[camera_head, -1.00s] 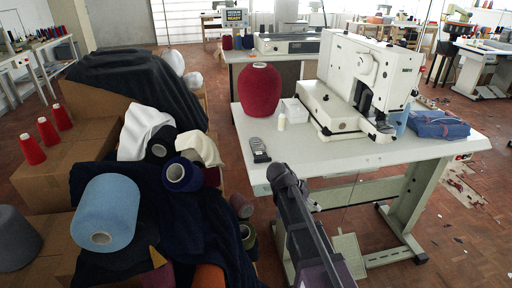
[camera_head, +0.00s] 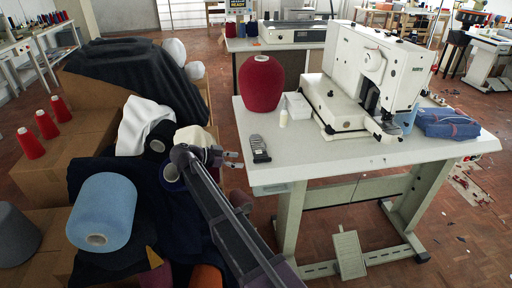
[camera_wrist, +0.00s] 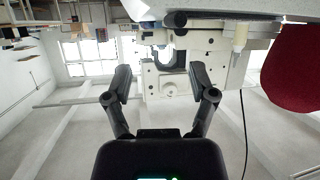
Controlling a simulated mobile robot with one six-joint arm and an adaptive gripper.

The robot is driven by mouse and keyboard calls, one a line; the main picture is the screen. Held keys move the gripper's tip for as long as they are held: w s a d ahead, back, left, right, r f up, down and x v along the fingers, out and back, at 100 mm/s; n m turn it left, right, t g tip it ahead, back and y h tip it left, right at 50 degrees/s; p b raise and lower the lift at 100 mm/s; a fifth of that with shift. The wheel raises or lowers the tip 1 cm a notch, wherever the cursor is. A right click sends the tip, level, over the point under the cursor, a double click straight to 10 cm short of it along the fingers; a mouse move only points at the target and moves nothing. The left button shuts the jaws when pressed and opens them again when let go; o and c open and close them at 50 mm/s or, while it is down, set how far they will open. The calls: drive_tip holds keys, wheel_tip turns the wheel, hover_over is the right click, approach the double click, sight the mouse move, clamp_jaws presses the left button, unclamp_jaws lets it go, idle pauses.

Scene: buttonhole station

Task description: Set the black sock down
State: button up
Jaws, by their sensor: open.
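The sock does not show in the wrist view.
A red yarn cone (camera_head: 261,84), a white tray (camera_head: 297,105), a small bottle (camera_head: 283,118), a sewing machine (camera_head: 352,85) and a blue folded cloth (camera_head: 447,123) stand on the table. Boxes with cloth and a light blue cone (camera_head: 103,210) fill the left. The table's front strip is clear.

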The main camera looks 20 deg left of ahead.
drive_tip(key=shift+a+r, duration=0.3)
drive_tip(key=shift+a, duration=0.4)
drive_tip(key=shift+s+a, duration=0.1)
drive_tip(key=shift+f, duration=0.1)
drive_tip(key=b, duration=0.3)
approach(266, 158)
drive_tip(key=x, duration=0.4)
drive_tip(key=shift+s+f, duration=0.25)
drive_tip(key=shift+f, duration=0.1)
drive_tip(key=shift+w+d, duration=0.2)
drive_tip(key=shift+d, duration=0.15)
drive_tip(key=shift+w+r+b+x, duration=0.15)
drive_tip(key=shift+b+x, duration=0.15)
drive_tip(key=shift+x, duration=1)
drive_tip(key=shift+w+r+b+x, duration=0.15)
drive_tip(key=shift+b+x, duration=0.15)
drive_tip(key=shift+x, duration=1.05)
drive_tip(key=shift+a, duration=0.15)
